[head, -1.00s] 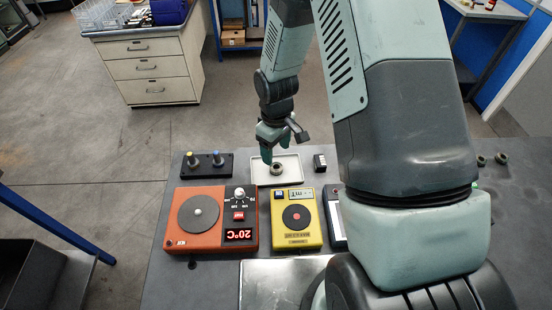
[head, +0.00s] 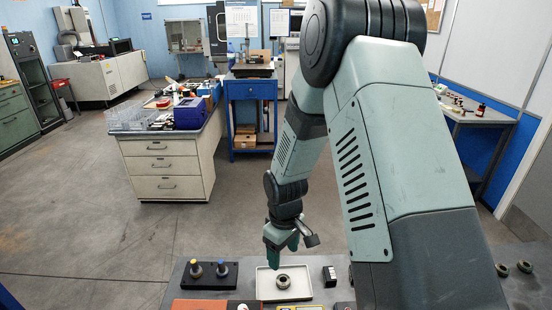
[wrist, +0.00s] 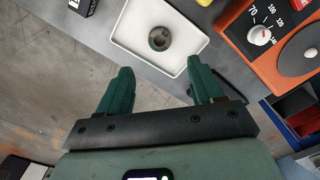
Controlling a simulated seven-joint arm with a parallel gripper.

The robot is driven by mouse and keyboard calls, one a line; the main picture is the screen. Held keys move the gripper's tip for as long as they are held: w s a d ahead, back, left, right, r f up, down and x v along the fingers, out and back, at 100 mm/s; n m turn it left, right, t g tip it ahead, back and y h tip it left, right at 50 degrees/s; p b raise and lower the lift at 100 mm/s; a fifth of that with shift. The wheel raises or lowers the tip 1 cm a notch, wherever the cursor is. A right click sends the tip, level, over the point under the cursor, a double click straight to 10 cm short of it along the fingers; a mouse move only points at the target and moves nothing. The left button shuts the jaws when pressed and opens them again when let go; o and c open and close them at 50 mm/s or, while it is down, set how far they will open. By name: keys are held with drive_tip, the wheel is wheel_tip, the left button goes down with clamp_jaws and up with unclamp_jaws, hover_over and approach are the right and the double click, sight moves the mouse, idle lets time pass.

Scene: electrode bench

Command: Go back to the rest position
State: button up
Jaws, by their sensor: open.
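My gripper (head: 283,251) hangs above the back of the bench, over the back left part of a white tray (head: 262,288) in the head view. Its two green fingers are apart with nothing between them, as the wrist view (wrist: 160,70) shows. A dark metal ring (head: 283,281) lies in the tray, apart from the fingers. In the wrist view the ring (wrist: 159,39) lies beyond the fingertips, inside the tray (wrist: 122,35).
A black block with two knobbed posts (head: 207,279) stands left of the tray. A small black block (head: 329,276) stands to its right. An orange heater unit (wrist: 240,35) is near the tray. Two rings (head: 513,267) lie at the far right. A drawer cabinet (head: 165,168) stands behind.

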sight(283, 276)
wheel_tip(283, 276, down, 10)
drive_tip(key=shift+r, duration=0.1)
drive_tip(key=shift+w+r, duration=0.1)
drive_tip(key=shift+r, duration=1.6)
drive_tip(key=shift+f, duration=0.1)
